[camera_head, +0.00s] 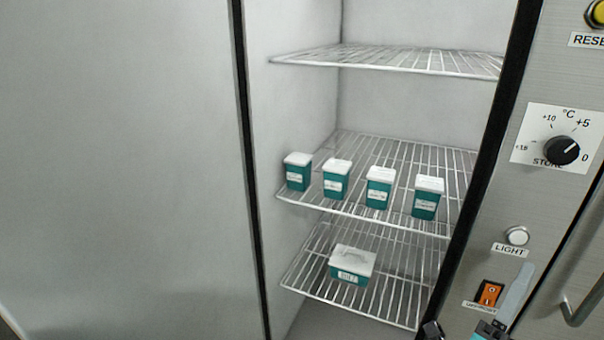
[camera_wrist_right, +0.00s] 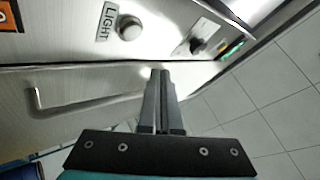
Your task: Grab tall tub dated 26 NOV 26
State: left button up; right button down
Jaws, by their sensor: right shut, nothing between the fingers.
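Several tall teal tubs with white lids stand in a row on the middle wire shelf in the head view: the far-left tub (camera_head: 297,171), the second tub (camera_head: 336,179), the third tub (camera_head: 379,188) and the right tub (camera_head: 427,198). Each has a white front label, too small to read, so I cannot tell which is dated 26 NOV 26. My right gripper (camera_head: 528,270) is shut and empty, in front of the steel panel right of the opening, away from the tubs. Its closed fingers show in the right wrist view (camera_wrist_right: 161,74). My left gripper is out of view.
A low teal tub (camera_head: 352,264) sits on the lower shelf (camera_head: 400,300). The upper shelf (camera_head: 400,60) is empty. The panel has a dial (camera_head: 562,150), a LIGHT button (camera_head: 517,236), an orange switch (camera_head: 489,293) and a bar handle (camera_head: 575,316). A large grey surface (camera_head: 120,160) fills the left.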

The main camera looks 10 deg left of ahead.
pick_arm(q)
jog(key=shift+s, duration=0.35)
